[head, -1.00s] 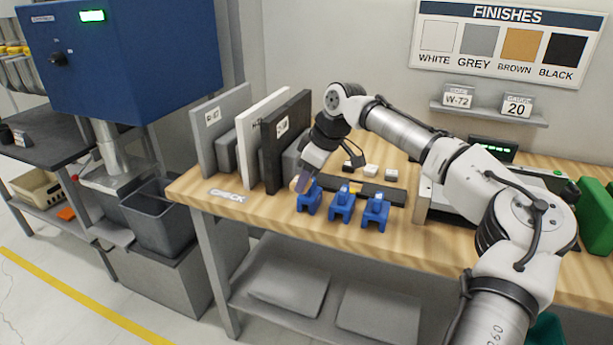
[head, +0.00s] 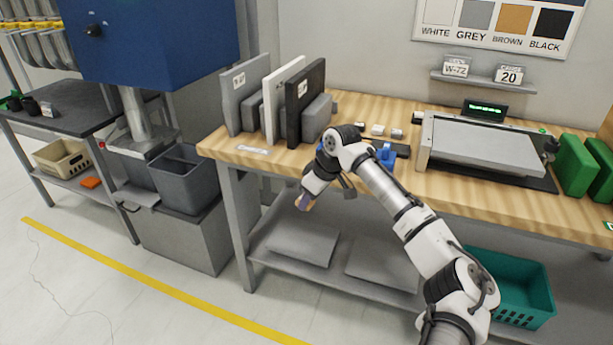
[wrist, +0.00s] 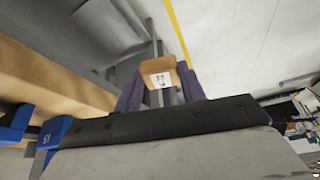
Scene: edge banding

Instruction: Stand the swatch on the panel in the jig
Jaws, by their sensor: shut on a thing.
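My gripper (head: 307,203) is out past the front edge of the bench, pointing down. It is shut on a small brown swatch (wrist: 157,70), which sits between the dark fingers in the wrist view. The swatch carries a white label with marks too small to read surely. The jig (head: 424,140) stands at the right part of the bench. A flat light grey panel (head: 485,148) lies in it. The swatch is well apart from the panel, to its left and in front of the bench.
A blue holder (head: 386,152) shows behind my arm; others are hidden there. Grey, white and black boards (head: 305,100) stand upright at the bench's left end. Small blocks (head: 378,129) lie behind the holders. Green blocks (head: 575,165) stand right of the jig. A teal basket (head: 515,292) is below.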

